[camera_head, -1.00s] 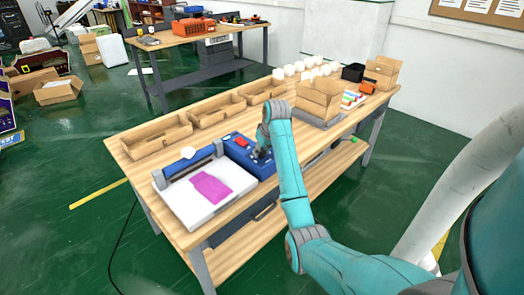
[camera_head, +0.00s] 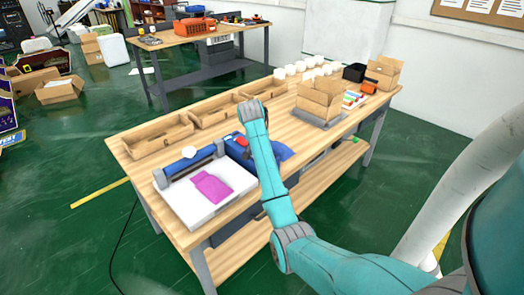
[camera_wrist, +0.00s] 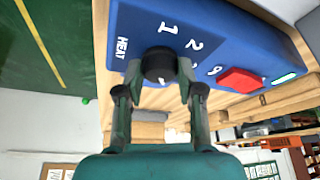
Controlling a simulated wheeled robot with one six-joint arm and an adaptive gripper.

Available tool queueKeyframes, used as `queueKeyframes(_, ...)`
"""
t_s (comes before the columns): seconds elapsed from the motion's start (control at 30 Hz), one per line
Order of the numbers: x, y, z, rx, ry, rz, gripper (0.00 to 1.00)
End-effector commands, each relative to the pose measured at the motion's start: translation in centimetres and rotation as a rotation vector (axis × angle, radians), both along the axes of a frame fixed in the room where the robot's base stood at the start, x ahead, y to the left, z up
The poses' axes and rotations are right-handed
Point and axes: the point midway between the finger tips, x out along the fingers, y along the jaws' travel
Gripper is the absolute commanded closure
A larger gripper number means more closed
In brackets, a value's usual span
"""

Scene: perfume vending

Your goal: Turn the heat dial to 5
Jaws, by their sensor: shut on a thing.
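The heat dial (camera_wrist: 158,62) is a black round knob on the blue face of the sealing machine (camera_wrist: 230,35), beside the white word HEAT. White numerals show around it, with 1 and 2 readable; others are partly hidden or unclear. In the wrist view my gripper (camera_wrist: 158,80) has one finger on each side of the dial and is shut on it. I cannot tell which number the dial points to. In the head view the blue machine (camera_head: 236,146) is partly covered by my arm, which hides the dial and fingers.
A red button (camera_wrist: 240,79) and a lit green display (camera_wrist: 286,78) are on the same panel. A white plate with a pink sheet (camera_head: 210,187) lies left of my arm. Open cardboard trays (camera_head: 157,136) line the table's back; a cardboard box (camera_head: 320,98) stands to the right.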

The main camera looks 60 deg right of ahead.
Motion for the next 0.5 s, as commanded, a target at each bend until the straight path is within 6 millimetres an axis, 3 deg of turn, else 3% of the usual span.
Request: queueKeyframes(0.5, 0.28, 0.1, -0.13, 0.003, 0.004, -0.474, 0.98)
